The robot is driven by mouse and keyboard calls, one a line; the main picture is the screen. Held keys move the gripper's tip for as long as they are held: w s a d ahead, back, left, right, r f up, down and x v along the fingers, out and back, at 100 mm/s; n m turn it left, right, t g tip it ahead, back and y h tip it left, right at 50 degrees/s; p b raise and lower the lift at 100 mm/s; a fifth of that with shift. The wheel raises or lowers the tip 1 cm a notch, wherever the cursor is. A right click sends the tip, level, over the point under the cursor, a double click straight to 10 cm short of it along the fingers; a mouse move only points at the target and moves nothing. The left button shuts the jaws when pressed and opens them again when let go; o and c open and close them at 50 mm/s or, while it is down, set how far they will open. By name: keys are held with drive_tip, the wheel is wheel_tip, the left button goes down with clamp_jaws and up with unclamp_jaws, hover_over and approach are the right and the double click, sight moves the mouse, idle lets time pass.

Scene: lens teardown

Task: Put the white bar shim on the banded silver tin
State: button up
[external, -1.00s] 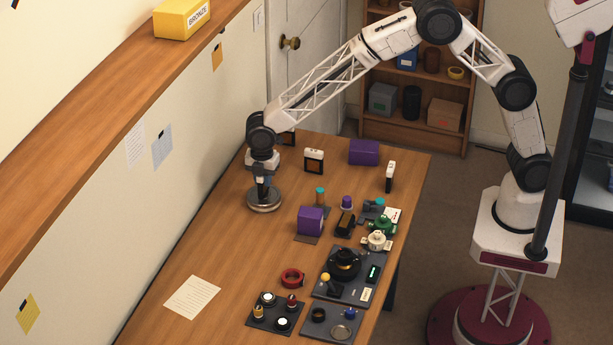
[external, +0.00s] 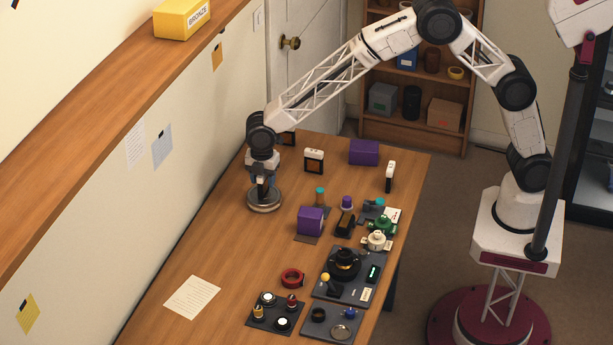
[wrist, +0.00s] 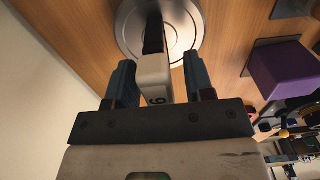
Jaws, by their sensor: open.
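The banded silver tin (external: 264,204) is a low round silver piece at the left back of the table. It also shows in the wrist view (wrist: 190,25) with concentric rings on top. A white bar with a dark mark like a 6 and a black lower part, which I take as the white bar shim (wrist: 154,78), stands over the tin between my fingers. Its black end reaches down to the tin's top and seems to touch it. My gripper (wrist: 154,85) is open around the white bar, with a gap visible on the right; it also shows above the tin in the external view (external: 263,180).
Similar white-topped black pieces stand at the back (external: 314,160) and right (external: 390,176). A purple block (external: 310,220) stands right of the tin. Dark trays with small parts (external: 345,275) fill the front right. The table left of the purple block is mostly clear.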

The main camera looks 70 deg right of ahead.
wheel_tip(320, 180, up, 12)
idle(0.6)
idle(0.8)
drive_tip(key=s+d+r+m+t, duration=0.1)
drive_tip(key=s+d+r+m, duration=0.3)
drive_tip(key=s+d+r, duration=0.5)
drive_tip(key=s+d+r+m, duration=0.5)
drive_tip(key=s+d+r, duration=0.1)
drive_tip(key=s+d, duration=0.65)
drive_tip(key=s+d+f+m, duration=0.1)
drive_tip(key=s+d+m, duration=0.2)
drive_tip(key=s, duration=0.7)
drive_tip(key=s+d+f+m+t, duration=0.1)
drive_tip(key=s+d+m, duration=0.2)
drive_tip(key=s, duration=0.8)
drive_tip(key=s+d+f+m, duration=0.1)
drive_tip(key=s+d+m, duration=0.2)
drive_tip(key=s+d, duration=0.3)
drive_tip(key=s, duration=0.4)
drive_tip(key=shift+s+f+t, duration=0.15)
drive_tip(key=shift+s+t, duration=0.1)
drive_tip(key=shift+t, duration=0.05)
